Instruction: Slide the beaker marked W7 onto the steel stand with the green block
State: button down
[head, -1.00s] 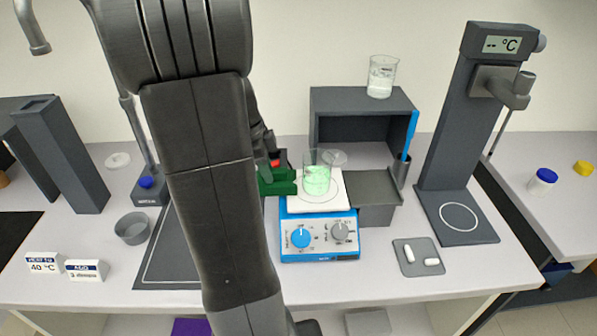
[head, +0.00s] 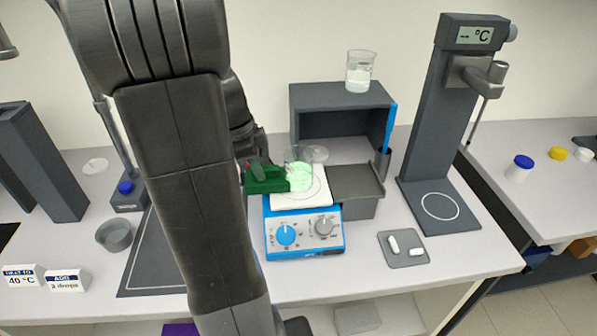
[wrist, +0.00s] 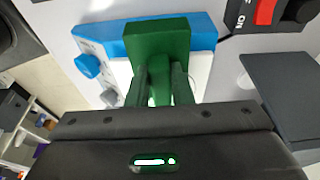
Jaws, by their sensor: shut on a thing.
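The beaker (head: 300,178) holds green liquid and stands on the white top (head: 318,199) of the blue hotplate; I cannot read its mark. My gripper (wrist: 160,88) is shut on the stem of the green block (wrist: 158,40). In the head view the green block (head: 267,180) is at the beaker's left side, appearing to meet it; contact is not certain. My arm partly hides the gripper there. The grey steel stand (head: 357,181) is right of the hotplate, roughly level with its top. The block hides the beaker in the wrist view.
A grey open-fronted box (head: 342,97) stands behind, with another beaker (head: 359,72) on top. A holder with a blue rod (head: 389,128) is behind the stand. A tall thermometer column (head: 442,112) stands right. A small tray (head: 402,250) with white bars lies in front right.

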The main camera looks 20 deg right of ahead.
aim_at(284, 155)
jog(key=shift+s+d, duration=0.15)
jog(key=shift+d, duration=0.65)
jog(key=shift+d, duration=0.15)
jog(key=shift+s+d+b, duration=0.15)
jog(key=shift+s+d, duration=0.1)
jog(key=shift+d, duration=0.95)
jog(key=shift+s+d+b, duration=0.15)
jog(key=shift+s+d, duration=0.1)
jog(key=shift+d, duration=0.9)
jog(key=shift+s+d, duration=0.25)
jog(key=shift+d, duration=0.95)
jog(key=shift+s+d, duration=0.25)
jog(key=shift+d, duration=0.95)
jog(key=shift+d, duration=0.25)
jog(key=shift+s+d, duration=0.2)
jog(key=shift+d, duration=0.5)
jog(key=shift+s+d, duration=0.15)
jog(key=shift+d, duration=0.55)
jog(key=shift+w+a+b, duration=0.2)
jog(key=shift+a+b, duration=0.05)
jog(key=shift+a, duration=0.65)
jog(key=shift+w+a+b, duration=0.15)
jog(key=shift+a+b, duration=0.1)
jog(key=shift+a, duration=0.6)
